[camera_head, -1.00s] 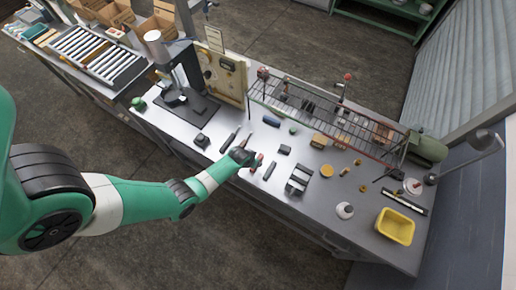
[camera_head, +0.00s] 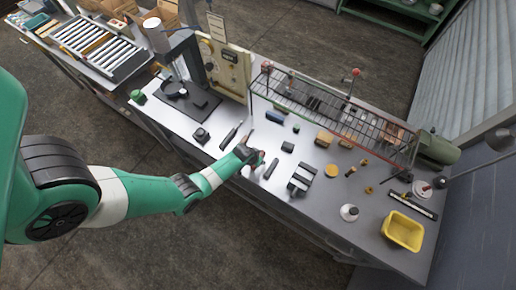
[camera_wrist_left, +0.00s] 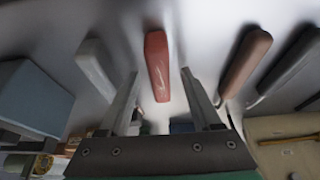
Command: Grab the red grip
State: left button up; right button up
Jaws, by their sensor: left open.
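The red grip (camera_wrist_left: 158,62) is a slim red bar with a pale mark on it. In the left wrist view it lies on the grey bench between the two fingers of my left gripper (camera_wrist_left: 160,76), which are apart with a gap on both sides. In the head view my left gripper (camera_head: 256,158) is low over the front part of the bench, and a bit of red (camera_head: 261,157) shows at its tip; the rest is hidden by the gripper. My right gripper is in neither view.
A dark bar (camera_head: 271,168) lies close right of the gripper, with grey blocks (camera_head: 301,179) beyond. A dark tool (camera_head: 231,136) lies to its left. A wire rack (camera_head: 330,115) runs along the back. A yellow bin (camera_head: 402,232) stands at the bench's right end.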

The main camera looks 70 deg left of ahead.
pick_arm(q)
jog(key=shift+c, duration=0.2)
grip_shut()
dwell(0.4)
